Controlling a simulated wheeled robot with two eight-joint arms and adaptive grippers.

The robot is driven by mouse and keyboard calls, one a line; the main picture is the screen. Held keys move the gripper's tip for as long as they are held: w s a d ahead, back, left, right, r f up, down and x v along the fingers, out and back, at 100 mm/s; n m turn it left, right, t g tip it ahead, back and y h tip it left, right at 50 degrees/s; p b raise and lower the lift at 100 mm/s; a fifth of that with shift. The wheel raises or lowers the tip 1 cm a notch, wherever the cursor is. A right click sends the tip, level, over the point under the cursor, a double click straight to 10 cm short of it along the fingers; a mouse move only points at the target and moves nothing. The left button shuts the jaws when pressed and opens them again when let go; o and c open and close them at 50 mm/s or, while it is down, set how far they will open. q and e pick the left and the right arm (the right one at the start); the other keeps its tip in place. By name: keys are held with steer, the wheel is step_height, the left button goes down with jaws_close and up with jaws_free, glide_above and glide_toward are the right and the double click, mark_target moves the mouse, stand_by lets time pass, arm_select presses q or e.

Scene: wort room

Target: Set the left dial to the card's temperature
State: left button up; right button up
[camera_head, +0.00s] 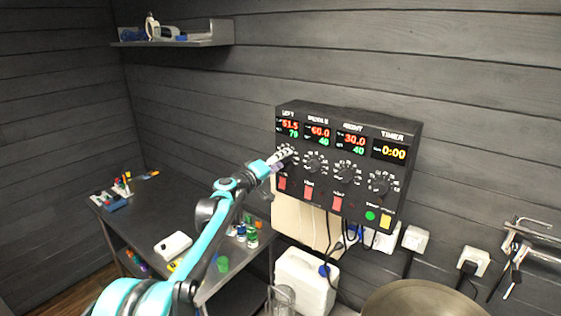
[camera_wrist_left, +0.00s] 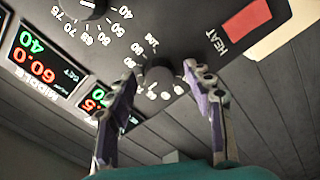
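The control box (camera_head: 345,125) hangs on the wall with several displays and dials. Its left display (camera_head: 288,128) seems to read 61.5 in red above 70 in green. My left gripper (camera_head: 285,156) is at the left dial and hides most of it in the head view. In the left wrist view, the left dial (camera_wrist_left: 160,78) sits between the two spread fingers of the left gripper (camera_wrist_left: 160,75). A gap seems to show on each side, but contact is hard to judge. I cannot make out the card. My right gripper is not in view.
The middle dial (camera_head: 314,162) is close to the right of the left gripper. Red switches (camera_head: 308,192) sit below the dials. A dark table (camera_head: 150,215) with small items stands at left. A white canister (camera_head: 303,280) and a metal vessel (camera_head: 420,298) stand below.

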arm_select(q)
steer(key=shift+a, duration=0.1)
steer(key=v, duration=1.2)
steer(key=s+d+f+m+g+y+b, duration=0.1)
steer(key=s+f+m+g+y+b, duration=0.3)
steer(key=s+f+b, duration=1.25)
steer(key=s+a+f+g+y+b, duration=0.1)
steer(key=s+a+f+y+b, duration=0.2)
steer(key=s+f, duration=0.9)
steer(key=s+a+f+g+y+b, duration=0.2)
steer(key=s+a+f, duration=0.6)
steer(key=s+f, duration=0.4)
step_height(320, 180, down, 5)
steer(key=shift+s+r+m+g+y+b, duration=0.1)
steer(key=shift+s+m+g+y+b, duration=0.2)
steer(key=shift+y+b, duration=0.6)
steer(key=shift+w, duration=0.1)
